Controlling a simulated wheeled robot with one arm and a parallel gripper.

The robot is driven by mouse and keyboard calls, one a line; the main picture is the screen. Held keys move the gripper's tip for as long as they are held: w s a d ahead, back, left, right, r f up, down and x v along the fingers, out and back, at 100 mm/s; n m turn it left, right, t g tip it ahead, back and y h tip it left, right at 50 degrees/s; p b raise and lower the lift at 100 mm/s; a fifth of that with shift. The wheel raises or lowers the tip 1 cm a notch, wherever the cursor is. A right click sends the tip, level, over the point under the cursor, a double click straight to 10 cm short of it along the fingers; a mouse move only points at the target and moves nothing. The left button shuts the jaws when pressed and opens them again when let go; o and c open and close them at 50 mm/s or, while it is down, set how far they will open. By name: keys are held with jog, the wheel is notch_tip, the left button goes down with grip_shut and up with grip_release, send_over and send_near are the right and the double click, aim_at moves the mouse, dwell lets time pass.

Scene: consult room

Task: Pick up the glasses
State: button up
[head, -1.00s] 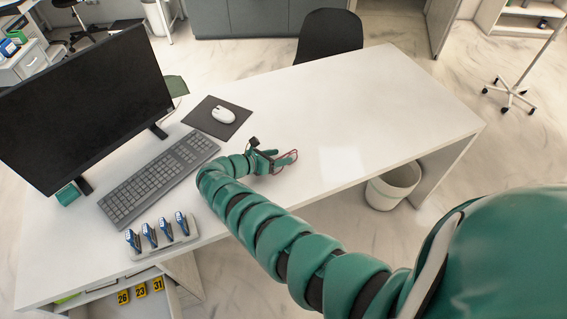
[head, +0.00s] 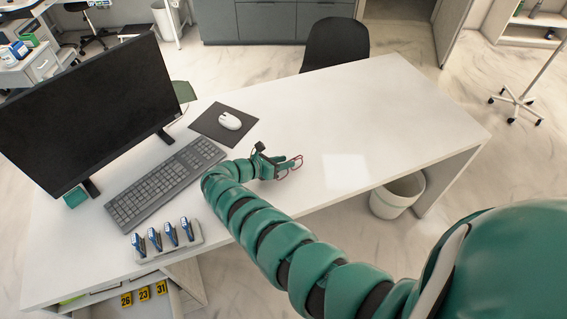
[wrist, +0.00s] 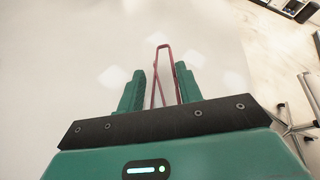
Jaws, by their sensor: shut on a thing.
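The glasses have a thin red frame (head: 292,163) and show at the tip of my gripper in the head view. In the wrist view the red frame (wrist: 164,47) runs between the two green fingers and sticks out past their tips. My gripper (head: 282,165) is shut on the glasses, over the white desk (head: 350,110). In the wrist view my gripper (wrist: 160,88) has a finger on each side of the red frame. The rest of the glasses is hidden by my gripper. I cannot tell how high they are above the desk.
A keyboard (head: 165,185), a mouse (head: 230,121) on a dark pad (head: 210,122) and a monitor (head: 85,110) are left of my gripper. A holder (head: 150,255) with several blue items stands at the near edge. The desk's right side is clear. A bin (head: 397,195) stands below.

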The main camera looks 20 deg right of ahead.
aim_at(284, 176)
jog(key=r+p, duration=0.1)
jog(key=s+r+p, duration=0.1)
jog(key=r+p, duration=0.2)
jog(key=r, duration=0.1)
jog(key=shift+s+a+p, duration=0.3)
jog(key=shift+s+p, duration=0.1)
jog(key=shift+s+a+r+p, duration=0.15)
jog(key=shift+s+r+p, duration=0.2)
jog(key=shift+s+r, duration=0.55)
jog(key=s+a+r+p, duration=0.1)
jog(key=s+r, duration=0.4)
jog(key=s, duration=0.5)
jog(key=shift+a, duration=0.45)
